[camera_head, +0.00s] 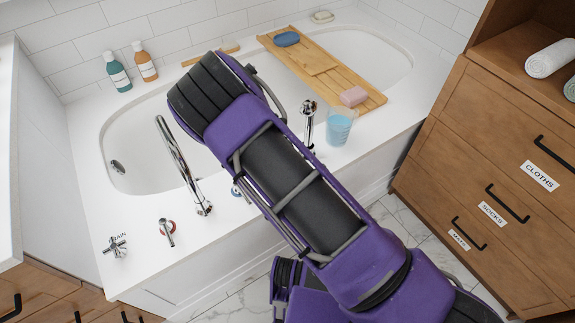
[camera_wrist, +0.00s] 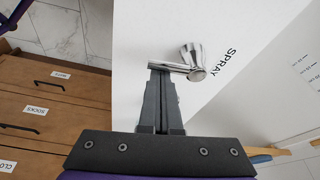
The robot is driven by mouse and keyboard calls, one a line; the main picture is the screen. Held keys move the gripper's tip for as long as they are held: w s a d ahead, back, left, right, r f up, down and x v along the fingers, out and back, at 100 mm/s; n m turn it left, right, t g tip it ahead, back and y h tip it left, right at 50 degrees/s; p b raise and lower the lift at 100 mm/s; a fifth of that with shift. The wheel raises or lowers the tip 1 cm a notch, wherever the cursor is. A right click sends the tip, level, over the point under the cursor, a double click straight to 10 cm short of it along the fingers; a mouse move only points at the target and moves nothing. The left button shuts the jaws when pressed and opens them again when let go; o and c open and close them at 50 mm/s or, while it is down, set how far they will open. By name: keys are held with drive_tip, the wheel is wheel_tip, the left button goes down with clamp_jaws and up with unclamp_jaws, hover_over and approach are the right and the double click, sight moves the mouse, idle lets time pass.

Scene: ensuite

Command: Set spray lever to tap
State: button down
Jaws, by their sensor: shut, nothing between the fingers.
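The chrome spray lever (camera_wrist: 193,66) stands on the white tub deck in the wrist view, beside the printed word SPRAY. It has a thick rounded body and a thin arm pointing left in the picture. My gripper (camera_wrist: 160,73) is shut and empty, with its fingertips right at the thin arm; I cannot tell whether they touch it. In the head view the curved chrome tap (camera_head: 180,165) rises from the tub's front rim. My purple arm crosses this view, and I cannot make out the spray lever or my fingertips there.
A red-marked handle (camera_head: 167,232) and the drain handle (camera_head: 117,246) stand left of the tap. A chrome fitting (camera_head: 308,122) and a blue cup (camera_head: 340,127) stand right of my arm. A wooden bath tray (camera_head: 325,68) spans the tub. Wooden drawers (camera_head: 490,190) stand at the right.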

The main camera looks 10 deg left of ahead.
drive_tip(key=shift+w+d+f, duration=0.15)
drive_tip(key=shift+w+d, duration=0.1)
drive_tip(key=shift+w+d+f+b, duration=0.2)
drive_tip(key=shift+w+d+b, duration=0.25)
drive_tip(key=shift+w, duration=0.05)
drive_tip(key=shift+w+d+f+b, duration=0.2)
drive_tip(key=shift+w+d+b, duration=0.25)
drive_tip(key=shift+w+r+p, duration=0.2)
drive_tip(key=shift+r+p, duration=0.1)
drive_tip(key=shift+r, duration=0.6)
drive_tip(key=p+v, duration=0.1)
drive_tip(key=v, duration=0.7)
drive_tip(key=shift+a+r, duration=0.15)
drive_tip(key=shift+r, duration=0.05)
drive_tip(key=shift+r, duration=0.1)
